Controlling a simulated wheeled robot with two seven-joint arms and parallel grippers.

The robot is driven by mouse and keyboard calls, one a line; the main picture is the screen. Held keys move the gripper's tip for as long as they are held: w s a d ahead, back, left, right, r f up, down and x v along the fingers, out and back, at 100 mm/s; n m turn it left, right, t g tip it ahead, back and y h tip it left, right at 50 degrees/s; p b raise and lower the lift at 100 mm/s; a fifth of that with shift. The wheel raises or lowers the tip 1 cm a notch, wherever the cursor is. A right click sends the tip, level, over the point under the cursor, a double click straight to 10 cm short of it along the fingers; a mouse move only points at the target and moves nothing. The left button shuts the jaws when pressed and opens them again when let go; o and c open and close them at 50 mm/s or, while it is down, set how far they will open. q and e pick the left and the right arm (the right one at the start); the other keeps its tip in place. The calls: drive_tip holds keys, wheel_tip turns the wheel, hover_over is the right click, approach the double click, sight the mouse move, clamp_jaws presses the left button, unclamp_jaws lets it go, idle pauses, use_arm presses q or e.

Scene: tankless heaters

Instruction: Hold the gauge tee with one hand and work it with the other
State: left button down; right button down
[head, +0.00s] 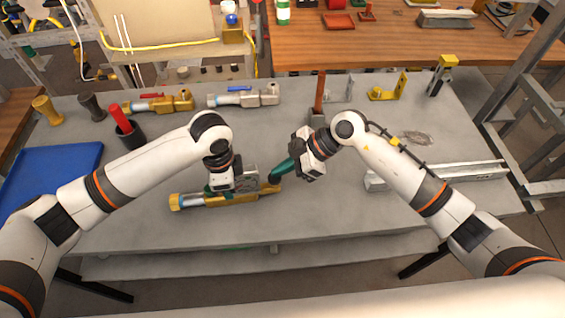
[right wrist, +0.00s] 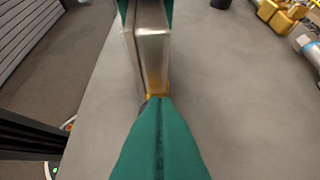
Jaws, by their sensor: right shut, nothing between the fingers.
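A brass fitting with a pale blue band, which looks like the gauge tee (head: 188,202), lies lengthwise on the grey bench in front of me. My left gripper (head: 226,188) is right over its middle and hides part of it; its fingertips do not show clearly. My right gripper (head: 274,179) has teal fingers, shut and empty, pointing down-left at the brass right end of the fitting. In the right wrist view the shut teal fingers (right wrist: 155,105) end by a sliver of brass below a grey metal block; I cannot tell if they touch.
Behind lie two similar valves, one with a red handle (head: 160,103) and one with a blue handle (head: 243,96). The bench front is clear.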

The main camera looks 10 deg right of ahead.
drive_tip(key=shift+s+d+f, duration=0.1)
drive_tip(key=shift+f, duration=0.1)
drive_tip(key=a+r+v, duration=0.2)
drive_tip(key=v, duration=1.1)
drive_tip(key=shift+w, duration=0.2)
drive_tip(key=shift+a+r, duration=0.1)
drive_tip(key=shift+a, duration=0.05)
idle(1.6)
wheel_tip(320, 180, up, 2)
drive_tip(key=shift+s+r, duration=0.1)
idle(0.3)
